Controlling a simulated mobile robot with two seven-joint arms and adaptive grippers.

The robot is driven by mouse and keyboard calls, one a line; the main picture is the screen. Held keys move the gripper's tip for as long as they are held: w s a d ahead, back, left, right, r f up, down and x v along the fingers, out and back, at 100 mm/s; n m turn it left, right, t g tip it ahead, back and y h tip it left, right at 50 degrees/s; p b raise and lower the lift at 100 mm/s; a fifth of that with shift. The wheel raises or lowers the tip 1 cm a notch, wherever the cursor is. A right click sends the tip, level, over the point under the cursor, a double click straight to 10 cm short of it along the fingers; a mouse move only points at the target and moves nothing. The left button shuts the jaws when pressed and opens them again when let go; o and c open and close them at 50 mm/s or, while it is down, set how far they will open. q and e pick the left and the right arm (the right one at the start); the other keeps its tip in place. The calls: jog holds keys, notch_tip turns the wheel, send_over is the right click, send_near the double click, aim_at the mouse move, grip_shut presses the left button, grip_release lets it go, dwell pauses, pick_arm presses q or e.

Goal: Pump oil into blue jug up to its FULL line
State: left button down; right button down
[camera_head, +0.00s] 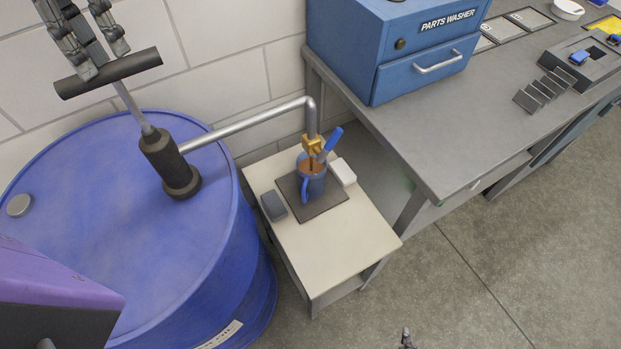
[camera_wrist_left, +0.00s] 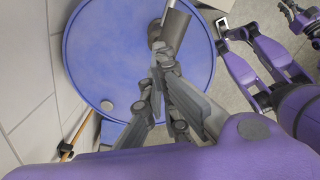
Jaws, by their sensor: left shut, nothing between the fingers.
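The blue jug (camera_head: 314,186) stands upright on a dark mat (camera_head: 325,208) on a small cream stand, under the pump's brass nozzle (camera_head: 312,146). Brown oil shows inside it; I cannot make out its FULL line or exact level. The pump (camera_head: 168,160) rises from the blue drum (camera_head: 100,240), its rod raised and topped by a dark crossbar handle (camera_head: 135,74). My left gripper (camera_head: 100,58) is shut and empty at the handle; whether it touches is unclear. In the left wrist view its fingertips (camera_wrist_left: 163,64) come together over the drum. Part of my right gripper (camera_head: 407,341) shows at the bottom edge.
A grey spout pipe (camera_head: 250,123) runs from pump to jug. A blue-handled tool (camera_head: 332,140) leans at the jug. A dark block (camera_head: 273,206) and white block (camera_head: 343,172) flank it. A workbench with a blue parts washer (camera_head: 385,45) stands right. Floor at lower right is clear.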

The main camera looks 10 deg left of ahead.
pick_arm(q)
jog(key=shift+f, duration=0.6)
jog(key=shift+r, duration=2.7)
jog(key=shift+r, duration=2.5)
